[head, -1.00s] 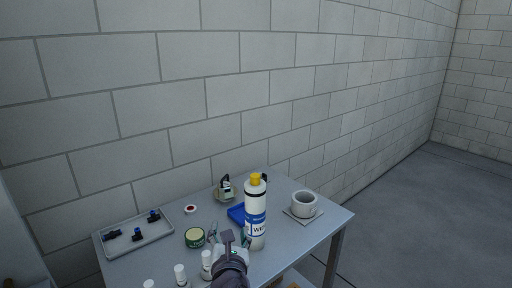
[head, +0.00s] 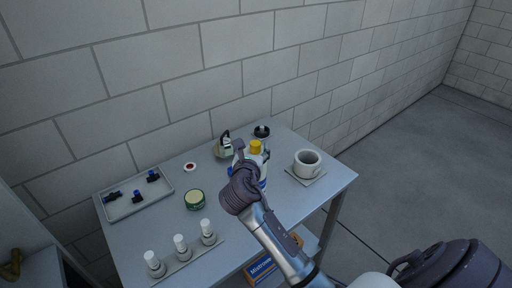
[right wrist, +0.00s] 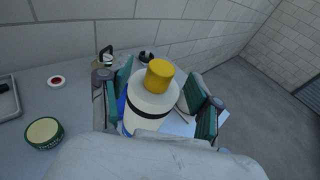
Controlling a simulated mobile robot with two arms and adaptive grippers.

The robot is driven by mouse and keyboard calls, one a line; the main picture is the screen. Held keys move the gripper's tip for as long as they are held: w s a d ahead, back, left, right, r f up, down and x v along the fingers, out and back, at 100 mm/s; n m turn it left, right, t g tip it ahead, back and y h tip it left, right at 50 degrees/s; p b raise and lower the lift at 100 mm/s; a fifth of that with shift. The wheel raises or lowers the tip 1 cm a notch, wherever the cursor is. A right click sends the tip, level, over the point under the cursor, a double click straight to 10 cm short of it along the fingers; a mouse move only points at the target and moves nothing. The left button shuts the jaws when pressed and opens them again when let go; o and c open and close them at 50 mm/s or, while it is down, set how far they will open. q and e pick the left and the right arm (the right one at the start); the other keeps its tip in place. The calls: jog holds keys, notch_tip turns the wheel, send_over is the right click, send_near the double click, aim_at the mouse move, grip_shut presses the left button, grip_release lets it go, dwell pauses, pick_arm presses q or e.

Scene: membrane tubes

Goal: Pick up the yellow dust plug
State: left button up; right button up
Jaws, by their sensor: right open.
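The yellow dust plug (head: 255,147) sits on top of an upright white tube with a blue label (head: 263,178), on the grey table. My right gripper (head: 246,160) is at the tube's top in the head view and hides much of the tube. In the right wrist view the plug (right wrist: 158,73) and the white tube top (right wrist: 150,104) stand between the open, teal-padded fingers (right wrist: 158,88), with a visible gap to the right finger. Contact on the left side is hard to tell. My left gripper is not in view.
A mug (head: 307,163) stands on a mat to the right. A green tin (head: 195,199), a red-and-white disc (head: 190,167) and a tray of blue-black fittings (head: 122,212) are left. A padlock-like item (head: 223,145) is behind.

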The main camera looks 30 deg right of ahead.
aim_at(255, 145)
jog(key=shift+w+d+p, duration=0.45)
jog(key=shift+d+p, duration=0.15)
jog(key=shift+p, duration=0.05)
jog(key=shift+w+d, duration=0.25)
jog(key=shift+w, duration=0.1)
jog(key=shift+w+d+f, duration=0.2)
jog(key=shift+w+f, duration=0.05)
jog(key=shift+w+d+f, duration=0.3)
jog(key=shift+w+d, duration=0.05)
jog(key=shift+w, duration=0.05)
jog(key=shift+s+a+r, duration=0.15)
jog(key=shift+s+a, duration=0.05)
jog(key=c, duration=0.7)
jog(key=shift+c, duration=0.8)
